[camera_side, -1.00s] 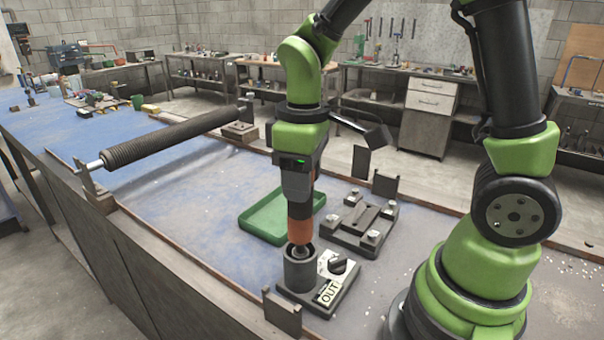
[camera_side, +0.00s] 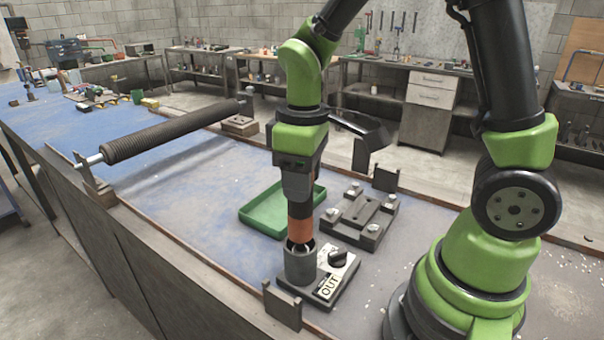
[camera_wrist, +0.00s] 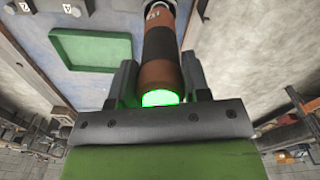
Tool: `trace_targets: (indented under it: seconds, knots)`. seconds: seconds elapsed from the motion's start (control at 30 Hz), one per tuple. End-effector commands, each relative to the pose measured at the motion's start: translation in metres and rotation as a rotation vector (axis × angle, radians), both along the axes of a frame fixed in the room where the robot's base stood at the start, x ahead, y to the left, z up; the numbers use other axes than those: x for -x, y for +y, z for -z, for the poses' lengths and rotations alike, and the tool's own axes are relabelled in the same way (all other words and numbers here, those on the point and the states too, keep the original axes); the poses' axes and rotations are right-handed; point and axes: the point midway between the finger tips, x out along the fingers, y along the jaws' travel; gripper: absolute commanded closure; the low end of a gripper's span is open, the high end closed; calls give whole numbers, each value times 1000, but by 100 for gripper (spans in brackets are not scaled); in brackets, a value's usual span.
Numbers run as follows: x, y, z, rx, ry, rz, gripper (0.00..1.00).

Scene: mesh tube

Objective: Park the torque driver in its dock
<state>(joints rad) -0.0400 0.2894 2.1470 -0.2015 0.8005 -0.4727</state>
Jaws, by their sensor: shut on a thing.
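The torque driver (camera_side: 300,228) has an orange and black body and stands about upright in my gripper (camera_side: 297,188). Its lower end is at the mouth of the grey cup of the dock (camera_side: 300,268); how deep it sits is hard to tell. The dock's dark base carries a black knob and an "OUT" label. In the wrist view the driver (camera_wrist: 160,45) lies between the two dark fingers of my gripper (camera_wrist: 160,75). A green glow shows at its near end. The fingers are shut on it.
A green tray (camera_side: 262,222) lies just behind the dock. A dark fixture (camera_side: 358,222) with light knobs stands to the right of the tray. A long ribbed roller (camera_side: 170,135) spans supports at the left. A small upright plate (camera_side: 282,306) stands at the front edge.

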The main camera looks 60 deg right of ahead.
Motion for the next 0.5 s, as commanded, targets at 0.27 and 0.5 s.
trace_targets:
  seconds: [0.27,0.5]
  knots:
    - [0,0,3,1,-1,0,85]
    - [0,0,6,0,0,0,85]
